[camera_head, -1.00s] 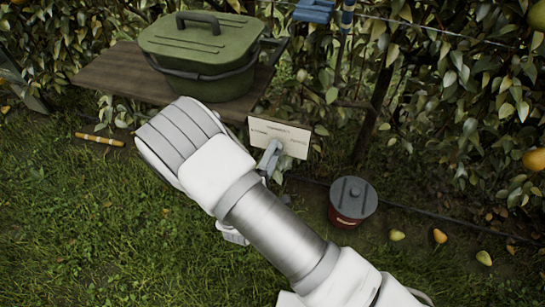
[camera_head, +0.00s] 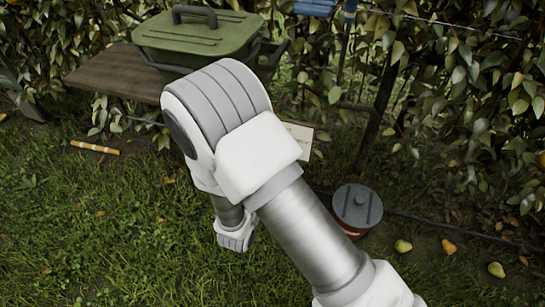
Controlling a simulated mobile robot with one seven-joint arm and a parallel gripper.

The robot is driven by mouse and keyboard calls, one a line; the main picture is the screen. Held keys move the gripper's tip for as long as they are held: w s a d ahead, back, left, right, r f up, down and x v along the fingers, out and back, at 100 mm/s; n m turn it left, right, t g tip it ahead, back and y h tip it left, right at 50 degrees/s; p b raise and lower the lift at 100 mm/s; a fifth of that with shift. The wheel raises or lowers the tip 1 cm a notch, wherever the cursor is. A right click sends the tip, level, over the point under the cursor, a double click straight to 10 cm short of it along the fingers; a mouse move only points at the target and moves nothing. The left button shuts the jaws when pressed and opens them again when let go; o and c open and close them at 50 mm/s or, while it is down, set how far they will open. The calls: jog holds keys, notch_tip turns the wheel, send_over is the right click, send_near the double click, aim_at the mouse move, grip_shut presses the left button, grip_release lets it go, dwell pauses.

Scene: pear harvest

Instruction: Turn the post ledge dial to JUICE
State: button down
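The post ledge dial's white label plate (camera_head: 304,136) shows only as a small right-hand strip behind my arm, below the wooden ledge. The dial's lever and the plate's wording are hidden now, so I cannot tell its setting. My white and grey arm crosses the middle of the view in front of the plate. My gripper is not visible; the arm's far end is hidden behind my own links or out of view.
A green lidded tub (camera_head: 200,38) stands on the wooden ledge (camera_head: 117,76). A red bucket with a grey lid (camera_head: 357,206) stands on the grass to the right, near several fallen pears (camera_head: 403,246). An orange stick (camera_head: 95,147) lies at left. Leafy hedge closes the back.

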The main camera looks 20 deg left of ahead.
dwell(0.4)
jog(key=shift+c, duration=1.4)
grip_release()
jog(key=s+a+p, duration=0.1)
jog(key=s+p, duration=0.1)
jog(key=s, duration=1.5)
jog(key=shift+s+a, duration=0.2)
